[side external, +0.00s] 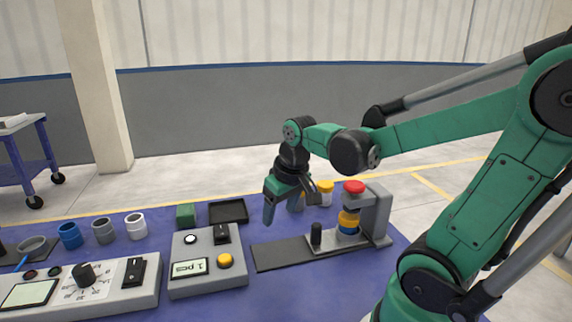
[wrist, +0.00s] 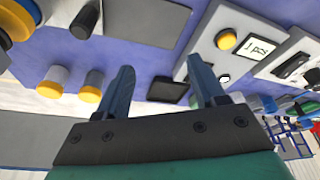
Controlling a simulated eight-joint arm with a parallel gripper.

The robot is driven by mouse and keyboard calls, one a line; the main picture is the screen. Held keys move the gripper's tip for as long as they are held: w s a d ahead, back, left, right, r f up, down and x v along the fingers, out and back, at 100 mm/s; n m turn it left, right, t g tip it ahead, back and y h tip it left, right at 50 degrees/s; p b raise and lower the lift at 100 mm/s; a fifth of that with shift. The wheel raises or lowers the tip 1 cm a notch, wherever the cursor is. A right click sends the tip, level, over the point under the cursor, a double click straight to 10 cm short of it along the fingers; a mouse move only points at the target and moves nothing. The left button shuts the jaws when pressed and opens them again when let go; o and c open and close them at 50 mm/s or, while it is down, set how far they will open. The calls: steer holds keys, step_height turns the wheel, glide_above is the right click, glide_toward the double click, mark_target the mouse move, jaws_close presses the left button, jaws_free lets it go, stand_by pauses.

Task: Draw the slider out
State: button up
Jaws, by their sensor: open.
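The slider is a light grey plate (side external: 325,246) with an upright black handle (side external: 316,234), on a dark flat track (side external: 280,255). Its right end is under a grey C-shaped stand (side external: 378,212) with a red top. A yellow and blue pipe stack (side external: 348,224) stands on the slider inside the stand. My gripper (side external: 285,212) hangs left of and above the handle, open and empty, apart from it. In the wrist view, my gripper (wrist: 160,70) shows spread fingers with nothing between them. The handle (wrist: 86,20) is at that view's top left.
A control box with a yellow button (side external: 225,260) sits left of the track, and a larger panel with a dial (side external: 84,274) lies further left. A black tray (side external: 228,211) and green block (side external: 186,214) are behind. Yellow-capped pipes (side external: 325,187) stand behind my gripper.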

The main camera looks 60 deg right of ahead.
mark_target(316, 224)
steer(key=s+d+f+m+g, duration=0.1)
steer(key=d, duration=0.1)
steer(key=s+d+f+m+g, duration=0.1)
steer(key=d, duration=0.2)
steer(key=s+d+f+m+g+y, duration=0.1)
steer(key=s+d+f, duration=0.1)
steer(key=d, duration=0.1)
steer(key=shift+d, duration=0.2)
steer(key=shift+f, duration=2.65)
jaws_close()
steer(key=shift+w, duration=0.1)
